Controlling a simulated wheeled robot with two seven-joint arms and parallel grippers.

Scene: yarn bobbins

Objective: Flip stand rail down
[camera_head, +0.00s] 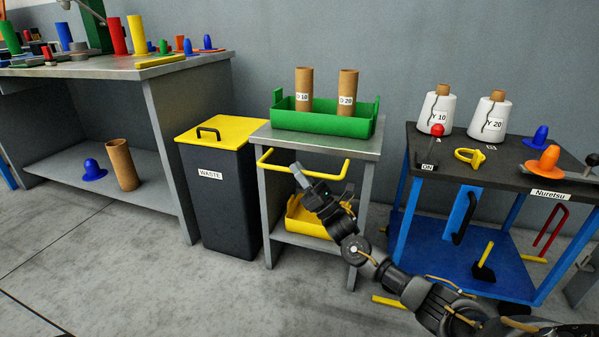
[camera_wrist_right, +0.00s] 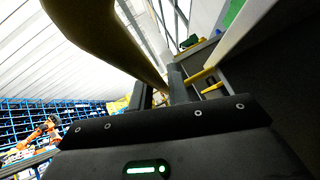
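The yellow stand rail (camera_head: 328,177) sticks out from the front of the grey stand (camera_head: 371,146), just below its top. My right gripper (camera_head: 297,170) is at the rail's front bar, near its left half. In the right wrist view the rail (camera_wrist_right: 110,38) looms large and dark yellow, running down to the two finger tips (camera_wrist_right: 160,90). The fingers stand apart there, with the rail's end at or between them; whether they grip it I cannot tell. My left gripper is not in view.
A green tray (camera_head: 326,122) with two brown tubes stands on top of the stand. A yellow bin (camera_head: 300,218) sits below the rail. A black waste bin (camera_head: 222,200) is close on the left; a black-topped table (camera_head: 500,158) is on the right.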

